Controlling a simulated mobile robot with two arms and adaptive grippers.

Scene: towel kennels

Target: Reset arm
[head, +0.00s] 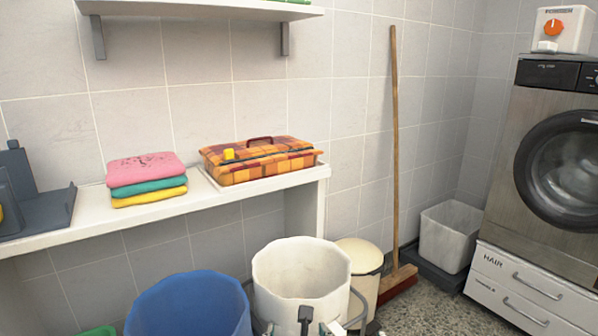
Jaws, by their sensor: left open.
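My left gripper (305,328) shows only at the bottom edge, in front of the white bin (300,268). Its two fingertips are apart with a dark part between them, and I see nothing held in it. Most of it is cut off by the frame. My right gripper is not in view.
A blue bin (190,305) stands left of the white bin, and a cream bin (362,268) right of it. The white shelf (90,226) holds folded towels (147,178) and a plaid basket (258,160). A broom (394,150) leans beside the washer (560,160).

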